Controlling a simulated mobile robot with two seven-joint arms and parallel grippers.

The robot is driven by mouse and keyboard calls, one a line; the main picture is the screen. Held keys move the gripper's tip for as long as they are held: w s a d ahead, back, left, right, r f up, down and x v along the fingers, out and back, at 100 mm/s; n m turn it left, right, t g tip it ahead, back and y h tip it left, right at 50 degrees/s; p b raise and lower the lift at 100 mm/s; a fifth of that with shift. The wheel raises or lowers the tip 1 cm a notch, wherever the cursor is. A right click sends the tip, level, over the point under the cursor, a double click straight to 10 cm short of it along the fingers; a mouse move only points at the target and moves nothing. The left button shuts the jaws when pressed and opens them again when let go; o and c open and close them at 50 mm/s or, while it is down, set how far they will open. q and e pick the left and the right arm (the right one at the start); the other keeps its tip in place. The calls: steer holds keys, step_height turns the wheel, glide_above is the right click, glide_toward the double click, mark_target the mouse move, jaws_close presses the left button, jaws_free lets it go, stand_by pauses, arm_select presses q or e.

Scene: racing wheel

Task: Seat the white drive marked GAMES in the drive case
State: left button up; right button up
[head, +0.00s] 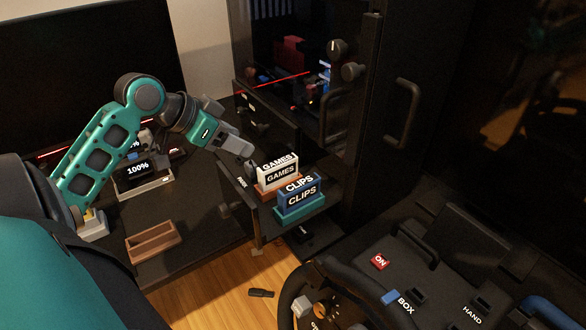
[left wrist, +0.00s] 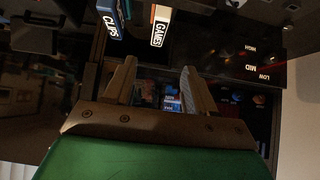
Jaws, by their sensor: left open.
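The white drive marked GAMES (head: 277,168) stands upright in an orange-brown holder (head: 267,192) in the open drawer. It also shows at the top of the left wrist view (left wrist: 160,27). My left gripper (head: 249,157) is just left of the drive and above the drawer, open, with nothing between its fingers (left wrist: 156,78). The drive lies ahead of the fingertips, apart from them. A brown slotted case (head: 152,243), perhaps the drive case, lies empty on the dark desk at the left. My right gripper is not in view.
A blue drive marked CLIPS (head: 300,195) stands in a teal holder (head: 286,220) close beside GAMES. A 100% display stand (head: 140,175) is on the desk behind the brown case. A steering wheel (head: 325,290) and control panel fill the lower right.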

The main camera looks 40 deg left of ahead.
arm_select(q)
glide_toward(276, 163)
steer(key=x, duration=0.4)
steer(key=shift+w+a+r, duration=0.2)
steer(key=shift+w, duration=0.05)
steer(key=x, duration=0.5)
steer(key=shift+s+d+f, duration=0.15)
steer(key=shift+d+f, duration=0.05)
steer(key=shift+f, duration=0.05)
jaws_close()
